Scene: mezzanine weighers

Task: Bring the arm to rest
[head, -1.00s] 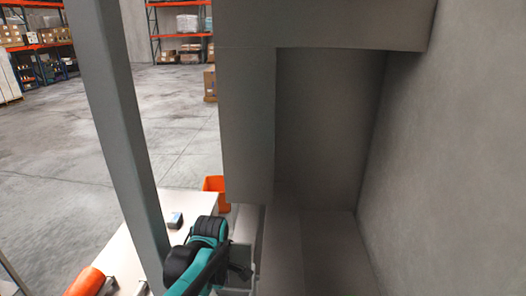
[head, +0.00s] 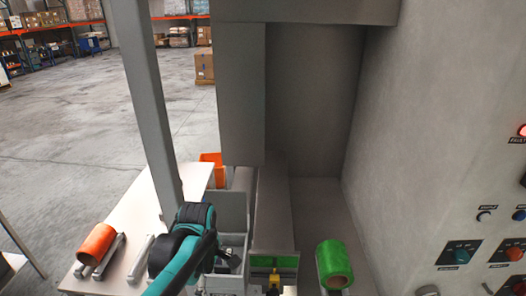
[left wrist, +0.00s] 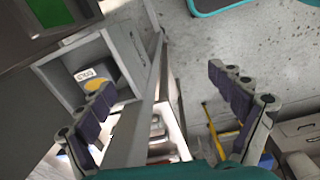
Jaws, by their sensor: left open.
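My left arm, teal and black, rises from the bottom of the head view. Its gripper (head: 230,262) is small and partly hidden there, beside grey bins. In the left wrist view the left gripper (left wrist: 168,108) is open, its two padded fingers wide apart with nothing between them. Beyond the fingers are the edge of a grey frame, and the concrete floor. My right gripper is not in view.
An orange roll (head: 97,244) lies on a white table (head: 135,215) left of a grey post (head: 150,110). A control panel (head: 470,190) lines the right. A grey compartment (left wrist: 68,72) holds a labelled box.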

